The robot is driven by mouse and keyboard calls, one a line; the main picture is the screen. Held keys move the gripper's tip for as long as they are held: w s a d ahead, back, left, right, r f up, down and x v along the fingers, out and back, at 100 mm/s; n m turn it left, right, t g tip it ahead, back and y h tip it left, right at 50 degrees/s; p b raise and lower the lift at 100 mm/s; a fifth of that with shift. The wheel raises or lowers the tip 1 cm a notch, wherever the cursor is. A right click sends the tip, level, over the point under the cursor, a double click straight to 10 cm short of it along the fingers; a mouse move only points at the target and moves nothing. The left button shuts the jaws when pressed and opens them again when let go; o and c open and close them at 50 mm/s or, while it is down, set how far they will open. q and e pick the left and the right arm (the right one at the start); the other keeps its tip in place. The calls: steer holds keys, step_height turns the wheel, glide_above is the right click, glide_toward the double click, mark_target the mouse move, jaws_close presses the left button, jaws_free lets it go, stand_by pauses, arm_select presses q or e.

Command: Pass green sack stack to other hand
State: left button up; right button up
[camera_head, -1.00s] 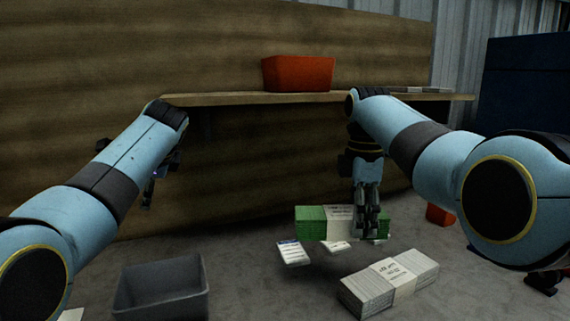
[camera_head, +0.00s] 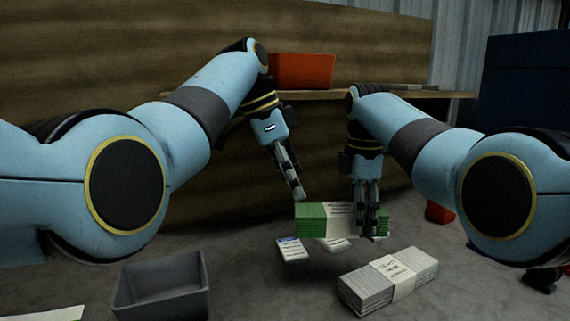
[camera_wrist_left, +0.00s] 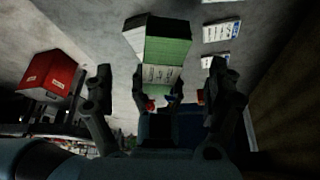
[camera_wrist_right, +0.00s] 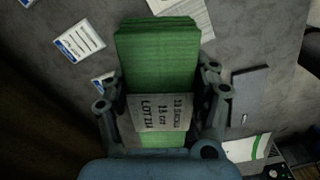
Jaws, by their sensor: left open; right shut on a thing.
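The green sack stack (camera_head: 312,218) has a white paper band with print around it. My right gripper (camera_head: 367,228) is shut on it near its right end in the head view. In the right wrist view the green stack (camera_wrist_right: 158,55) runs away between the fingers, with the band (camera_wrist_right: 160,113) close to them. My left gripper (camera_head: 298,194) is open and empty, just above and left of the stack's left end. In the left wrist view the stack (camera_wrist_left: 167,47) lies ahead, between and beyond the spread fingers (camera_wrist_left: 162,85).
A grey banded stack (camera_head: 385,284) lies on the floor at front right. A grey bin (camera_head: 162,290) stands at front left. Labelled cards (camera_head: 291,249) lie below the green stack. A red bin (camera_head: 302,71) sits on the shelf behind the arms.

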mark_target(307, 212)
arm_select(q)
steer(key=x, duration=0.8)
steer(key=shift+f, duration=0.3)
steer(key=shift+s+d, duration=0.15)
steer(key=shift+d, duration=0.05)
steer(key=c, duration=1.3)
arm_select(e)
steer(key=shift+w+r, duration=0.1)
arm_select(q)
steer(key=shift+c, duration=0.7)
arm_select(e)
steer(key=o, duration=1)
arm_select(q)
steer(key=shift+c, duration=0.7)
arm_select(e)
steer(key=shift+o, duration=2.5)
arm_select(q)
steer(key=shift+a, duration=0.1)
